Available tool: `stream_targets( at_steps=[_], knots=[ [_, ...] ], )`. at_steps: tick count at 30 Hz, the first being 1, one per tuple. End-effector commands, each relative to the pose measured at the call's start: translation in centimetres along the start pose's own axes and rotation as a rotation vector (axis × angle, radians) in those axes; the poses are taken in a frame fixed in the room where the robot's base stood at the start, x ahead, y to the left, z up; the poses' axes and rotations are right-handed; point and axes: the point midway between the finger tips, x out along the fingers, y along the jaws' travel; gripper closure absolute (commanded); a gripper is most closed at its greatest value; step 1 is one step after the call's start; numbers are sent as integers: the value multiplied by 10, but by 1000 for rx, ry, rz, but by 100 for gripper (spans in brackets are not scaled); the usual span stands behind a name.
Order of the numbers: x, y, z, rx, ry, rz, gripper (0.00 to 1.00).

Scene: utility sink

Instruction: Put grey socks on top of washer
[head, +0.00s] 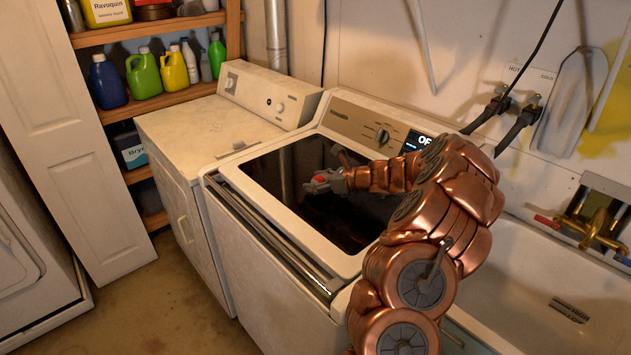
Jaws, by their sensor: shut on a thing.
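The white washer (222,200) stands in the middle, with a dark glassy top and a control panel at the back. My gripper (318,184) is above the dark top, pointing left. It is shut on a small grey thing that looks like the grey socks, but gripper and cloth are hard to tell apart at this size. A red spot shows at the gripper. I cannot tell whether the grey thing touches the top.
A white machine (190,128) with a bare top stands left of the washer. Shelves (165,102) with several bottles are at the back left. A utility sink (535,285) with a brass faucet (597,228) is at the right. The floor at front left is clear.

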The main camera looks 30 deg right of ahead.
Motion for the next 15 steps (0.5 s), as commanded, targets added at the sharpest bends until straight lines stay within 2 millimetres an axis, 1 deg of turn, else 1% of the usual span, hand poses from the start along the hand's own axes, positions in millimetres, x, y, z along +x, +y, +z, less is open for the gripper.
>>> stream_targets(
  at_steps=[6, 7, 14, 15],
  knots=[
    [2, 0, -4, 0, 0, 1, 64],
    [2, 0, -4, -1, 1, 0, 28],
    [1, 0, -3, -1, 0, 0, 5],
    [1, 0, -3, -1, 0, 0, 4]
  ],
)
